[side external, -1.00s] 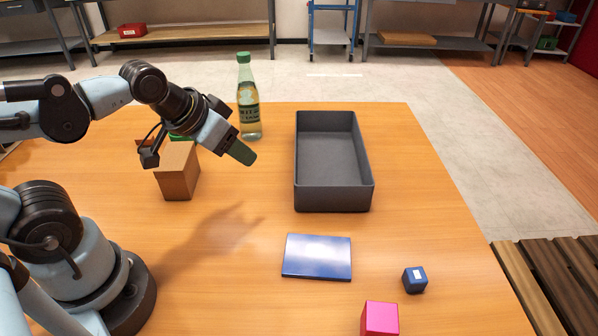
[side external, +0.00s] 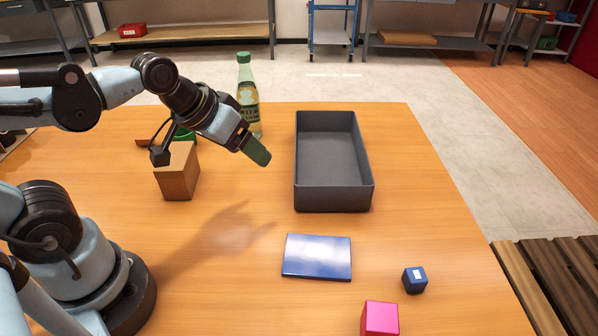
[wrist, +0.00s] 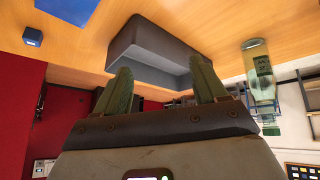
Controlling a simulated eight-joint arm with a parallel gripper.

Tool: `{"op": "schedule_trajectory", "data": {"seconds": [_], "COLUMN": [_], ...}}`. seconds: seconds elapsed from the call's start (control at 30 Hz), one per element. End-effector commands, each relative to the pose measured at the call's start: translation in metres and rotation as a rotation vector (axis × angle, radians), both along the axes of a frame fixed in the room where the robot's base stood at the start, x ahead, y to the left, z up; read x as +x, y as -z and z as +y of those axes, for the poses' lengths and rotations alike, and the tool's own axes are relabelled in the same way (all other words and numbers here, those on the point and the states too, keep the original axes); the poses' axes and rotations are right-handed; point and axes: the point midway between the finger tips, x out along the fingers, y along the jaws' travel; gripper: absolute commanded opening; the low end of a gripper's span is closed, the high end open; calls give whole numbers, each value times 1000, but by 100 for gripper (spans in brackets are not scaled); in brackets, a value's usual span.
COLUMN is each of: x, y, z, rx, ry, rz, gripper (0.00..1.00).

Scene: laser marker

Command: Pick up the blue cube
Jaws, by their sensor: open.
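The blue cube (side external: 414,280) is small and dark blue with a white patch on its top. It sits on the table at the lower right in the side view, behind and right of a pink cube. In the wrist view the blue cube (wrist: 33,37) shows at the upper left. My gripper (side external: 258,152) is in the air left of the grey bin, well away from the cube. In the wrist view its two green fingers (wrist: 165,85) stand apart with nothing between them.
A grey open bin (side external: 367,185) stands mid-table and looks empty. A flat blue panel (side external: 317,257) lies in front of it. A pink cube (side external: 380,318) is at the front edge of view. A bottle (side external: 247,95) and a brown box (side external: 177,175) stand at the left.

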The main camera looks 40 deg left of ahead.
Motion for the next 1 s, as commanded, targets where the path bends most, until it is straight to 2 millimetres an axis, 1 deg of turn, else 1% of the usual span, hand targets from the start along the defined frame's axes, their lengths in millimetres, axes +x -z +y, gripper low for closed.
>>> {"op": "schedule_trajectory", "data": {"seconds": [0.03,0.17,0.2,0.47,0.6,0.73,0.9,1.0], "x": [7,27,32,68,83,94,102,103], "y": [-3,-7,-7,-5,1,10,26,37], "z": [-9,-40,-50,-120,-158,-192,-235,-257], "rx": [-58,-250,-307,-643,-788,-897,-996,-1027], "ry": [-24,-117,-145,-323,-414,-496,-595,-648], "rz": [23,115,149,413,585,762,1014,1167], "gripper": [71,71,71,71,71,71,71,71]}}
